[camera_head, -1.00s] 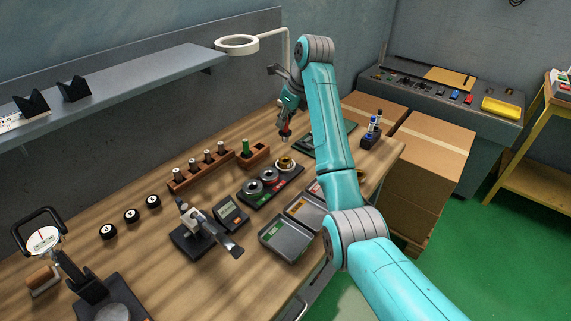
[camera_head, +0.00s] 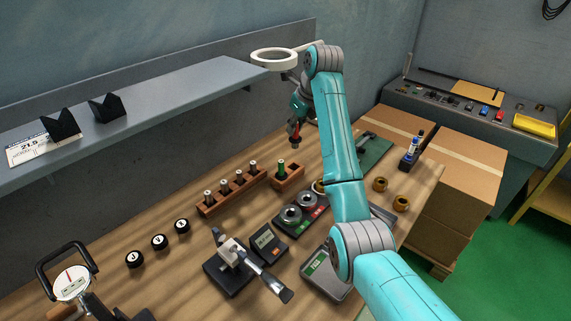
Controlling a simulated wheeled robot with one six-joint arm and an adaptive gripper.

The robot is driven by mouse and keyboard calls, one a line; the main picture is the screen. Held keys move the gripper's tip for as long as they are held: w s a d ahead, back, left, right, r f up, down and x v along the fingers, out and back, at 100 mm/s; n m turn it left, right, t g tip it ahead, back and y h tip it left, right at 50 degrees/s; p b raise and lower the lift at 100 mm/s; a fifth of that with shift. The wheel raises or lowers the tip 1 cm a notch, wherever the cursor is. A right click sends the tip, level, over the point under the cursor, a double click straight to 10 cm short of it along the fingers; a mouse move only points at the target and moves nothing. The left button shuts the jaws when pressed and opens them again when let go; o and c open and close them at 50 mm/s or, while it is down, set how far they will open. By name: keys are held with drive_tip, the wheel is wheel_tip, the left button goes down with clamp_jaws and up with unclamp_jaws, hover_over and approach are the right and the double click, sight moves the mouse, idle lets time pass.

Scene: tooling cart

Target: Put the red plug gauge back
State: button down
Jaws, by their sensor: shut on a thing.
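My gripper (camera_head: 298,122) is shut on the red plug gauge (camera_head: 296,133), which hangs roughly upright above the bench, its red part showing below the fingers. Below and a little left of it is a small wooden block (camera_head: 289,180) with a green plug gauge (camera_head: 281,168) standing in its left part. The right part of that block looks empty. The gauge is apart from the block. My arm hides part of the bench to the right.
A longer wooden rack (camera_head: 206,211) with several gauges stands left of the block. A black tray (camera_head: 285,232) with ring gauges lies in front. A white ring lamp (camera_head: 274,58) and grey shelf (camera_head: 160,105) overhang behind.

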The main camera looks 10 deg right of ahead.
sight(297, 135)
drive_tip(key=f, duration=0.5)
drive_tip(key=shift+a, duration=0.2)
drive_tip(key=shift+f, duration=2.35)
drive_tip(key=shift+f, duration=0.4)
drive_tip(key=c, duration=1.1)
unclamp_jaws()
